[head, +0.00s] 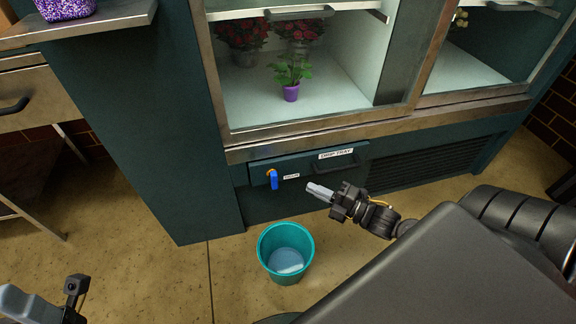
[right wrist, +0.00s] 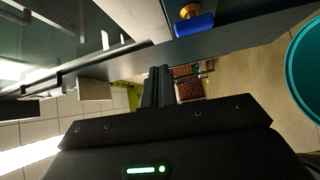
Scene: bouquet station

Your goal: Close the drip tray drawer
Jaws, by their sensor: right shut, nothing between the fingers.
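The drip tray drawer (head: 310,168) is a dark teal front with a "DRIP TRAY" label, low on the flower cabinet below its display window. I cannot tell for sure how far its front stands out from the cabinet. A dark handle (head: 348,170) is on its right part. A blue valve lever (head: 274,181) with a brass fitting is on its left part; it also shows in the right wrist view (right wrist: 194,25). My right gripper (head: 318,191) is shut and empty, in front of the drawer; its fingers (right wrist: 158,85) show together. Part of my left arm shows at lower left, its fingers out of view.
A teal bucket (head: 286,252) stands on the floor below the drawer, left of my right gripper. A vent grille (head: 430,160) is right of the drawer. A purple potted plant (head: 291,90) stands behind the window. A steel side table (head: 35,95) is at left. The floor around the bucket is clear.

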